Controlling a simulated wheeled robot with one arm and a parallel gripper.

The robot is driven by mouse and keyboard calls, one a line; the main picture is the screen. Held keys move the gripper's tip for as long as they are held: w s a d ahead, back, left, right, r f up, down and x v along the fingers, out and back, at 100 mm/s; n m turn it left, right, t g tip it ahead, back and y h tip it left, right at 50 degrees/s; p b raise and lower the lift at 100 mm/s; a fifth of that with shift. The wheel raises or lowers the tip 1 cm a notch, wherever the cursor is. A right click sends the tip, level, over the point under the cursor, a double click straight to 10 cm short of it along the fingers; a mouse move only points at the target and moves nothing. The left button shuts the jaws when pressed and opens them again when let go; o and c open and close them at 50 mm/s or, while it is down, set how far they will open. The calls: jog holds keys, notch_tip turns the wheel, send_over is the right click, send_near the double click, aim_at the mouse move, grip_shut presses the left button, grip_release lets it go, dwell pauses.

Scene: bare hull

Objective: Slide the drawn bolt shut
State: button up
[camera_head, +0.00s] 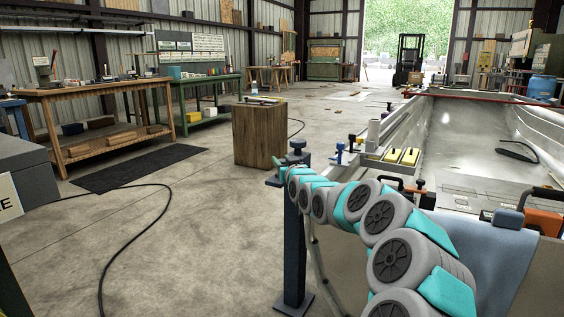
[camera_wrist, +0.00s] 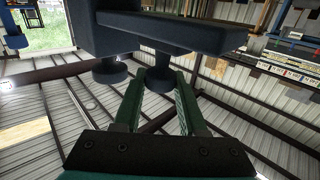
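The bolt fixture stands on a dark blue post (camera_head: 294,250) with a flat foot on the floor, in the middle of the head view. A dark round knob (camera_head: 297,146) tops it. In the wrist view a dark blue bar (camera_wrist: 175,28) carries two round knobs. One knob (camera_wrist: 158,80) lies between the green fingertips of my gripper (camera_wrist: 158,88); the other knob (camera_wrist: 110,73) is outside them, to the left. The fingers are apart, and I cannot tell whether they touch the knob. In the head view my arm hides part of the fixture and my gripper is hardly visible.
A wooden block (camera_head: 260,135) with tools on top stands just behind the post. The open boat hull (camera_head: 465,150) fills the right side. Workbenches (camera_head: 95,125) line the left wall.

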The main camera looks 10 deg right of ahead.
grip_shut()
dwell(0.9)
